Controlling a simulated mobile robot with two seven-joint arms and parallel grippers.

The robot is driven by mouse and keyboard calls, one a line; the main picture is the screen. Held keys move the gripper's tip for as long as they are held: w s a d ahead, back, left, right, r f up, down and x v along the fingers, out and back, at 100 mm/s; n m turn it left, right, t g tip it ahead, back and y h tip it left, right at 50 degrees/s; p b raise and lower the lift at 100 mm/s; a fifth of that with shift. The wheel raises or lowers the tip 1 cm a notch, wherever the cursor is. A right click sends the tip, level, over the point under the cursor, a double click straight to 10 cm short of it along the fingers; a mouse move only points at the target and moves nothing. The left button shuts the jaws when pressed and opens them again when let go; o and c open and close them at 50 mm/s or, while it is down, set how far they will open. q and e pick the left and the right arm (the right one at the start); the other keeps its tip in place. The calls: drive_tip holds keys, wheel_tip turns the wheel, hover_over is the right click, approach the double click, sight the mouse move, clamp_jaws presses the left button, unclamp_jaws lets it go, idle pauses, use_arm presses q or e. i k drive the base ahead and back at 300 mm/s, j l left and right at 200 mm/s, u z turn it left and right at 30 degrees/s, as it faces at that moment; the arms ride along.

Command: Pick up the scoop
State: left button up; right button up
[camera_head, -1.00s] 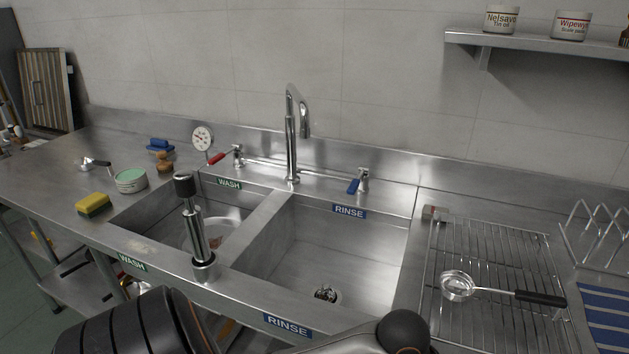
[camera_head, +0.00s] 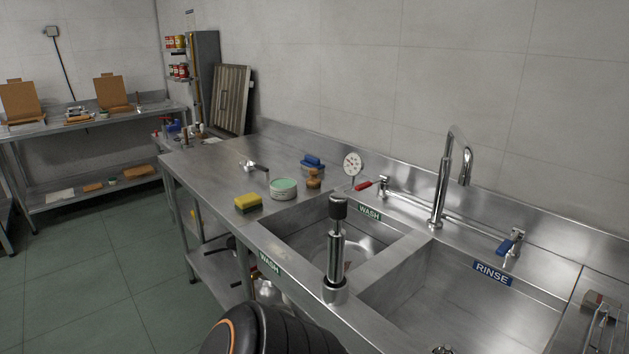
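A small metal utensil with a dark handle, which looks like a scoop (camera_head: 254,165), lies on the steel counter at the left of the sinks. Its bowl is at the left and its handle points right. It is small in this view, so its exact shape is hard to tell. Neither of my grippers shows in the head view. Only a dark rounded part of my own body shows at the bottom edge.
Near it stand a green-lidded tin (camera_head: 283,189), a yellow sponge (camera_head: 248,203), a blue brush (camera_head: 312,164) and a wooden-handled brush (camera_head: 313,179). A steel post with a black knob (camera_head: 336,250) rises at the wash sink's front. A faucet (camera_head: 441,185) stands behind the sinks.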

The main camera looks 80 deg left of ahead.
sight(246, 165)
drive_tip(key=u, duration=2.9)
drive_tip(key=i+l+u, duration=0.15)
drive_tip(key=l, duration=0.2)
drive_tip(key=l+u, duration=0.1)
drive_tip(key=l, duration=0.25)
